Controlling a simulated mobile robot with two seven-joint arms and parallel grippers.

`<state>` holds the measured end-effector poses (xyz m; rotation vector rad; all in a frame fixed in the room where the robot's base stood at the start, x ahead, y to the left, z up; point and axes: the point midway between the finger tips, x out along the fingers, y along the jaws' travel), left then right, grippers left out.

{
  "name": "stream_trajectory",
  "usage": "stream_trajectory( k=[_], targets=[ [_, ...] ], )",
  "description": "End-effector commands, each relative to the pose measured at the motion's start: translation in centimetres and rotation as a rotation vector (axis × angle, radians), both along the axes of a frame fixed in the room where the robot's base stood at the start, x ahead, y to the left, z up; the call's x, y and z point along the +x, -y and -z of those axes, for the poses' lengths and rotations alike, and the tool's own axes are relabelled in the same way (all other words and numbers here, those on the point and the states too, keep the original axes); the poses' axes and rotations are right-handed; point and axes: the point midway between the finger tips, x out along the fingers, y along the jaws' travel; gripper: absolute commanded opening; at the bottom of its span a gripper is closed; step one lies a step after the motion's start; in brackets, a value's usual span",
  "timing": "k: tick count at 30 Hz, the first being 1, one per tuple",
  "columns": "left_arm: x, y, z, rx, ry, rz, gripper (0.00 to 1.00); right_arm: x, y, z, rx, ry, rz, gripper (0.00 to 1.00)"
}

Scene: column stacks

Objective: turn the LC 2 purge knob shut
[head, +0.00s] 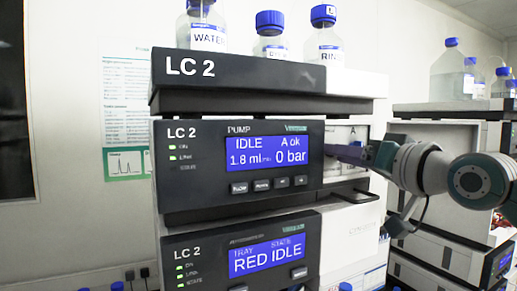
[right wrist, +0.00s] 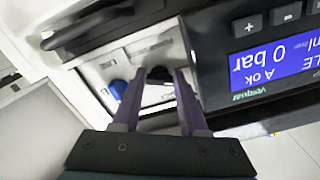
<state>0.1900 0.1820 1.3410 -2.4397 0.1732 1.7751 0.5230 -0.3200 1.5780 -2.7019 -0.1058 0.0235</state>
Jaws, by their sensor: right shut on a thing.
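The LC 2 stack has a pump module (head: 215,165) with a lit display reading IDLE, A ok, 1.8 ml and 0 bar. My right gripper (head: 338,152) reaches in from the right to the pale panel beside that display. In the right wrist view its two fingers (right wrist: 160,76) are closed around a dark knob (right wrist: 158,77), which I take to be the purge knob. The fingers hide much of the knob, and its angle cannot be made out. In the head view the knob is hidden behind the gripper. My left gripper is not in view.
A blue part (right wrist: 117,89) sits on the panel close beside the fingers. The pump display (right wrist: 278,55) is on the other side. Blue-capped bottles (head: 270,40) stand on top of the stack. A second stack (head: 450,105) stands at the right, behind my arm.

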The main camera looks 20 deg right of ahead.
Motion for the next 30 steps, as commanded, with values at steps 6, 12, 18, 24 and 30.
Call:
stream_trajectory(
  k=[6, 12, 18, 24, 30],
  targets=[
    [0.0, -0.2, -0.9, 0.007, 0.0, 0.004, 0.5, 0.0, -0.1, -0.2, 0.21, -0.017, 0.0, 0.0],
    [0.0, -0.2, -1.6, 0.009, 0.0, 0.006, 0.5, 0.0, -0.2, -0.3, 0.4, -0.031, -0.001, 0.0],
    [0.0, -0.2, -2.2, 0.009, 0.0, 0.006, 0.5, 0.0, -0.2, -0.3, 0.59, -0.047, 0.0, 0.0],
    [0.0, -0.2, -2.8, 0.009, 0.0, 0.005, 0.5, 0.0, -0.2, -0.4, 0.773, -0.061, 0.0, 0.0],
    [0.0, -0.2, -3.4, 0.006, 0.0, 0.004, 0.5, 0.0, -0.2, -0.4, 0.932, -0.073, 0.0, 0.0]
  ],
)
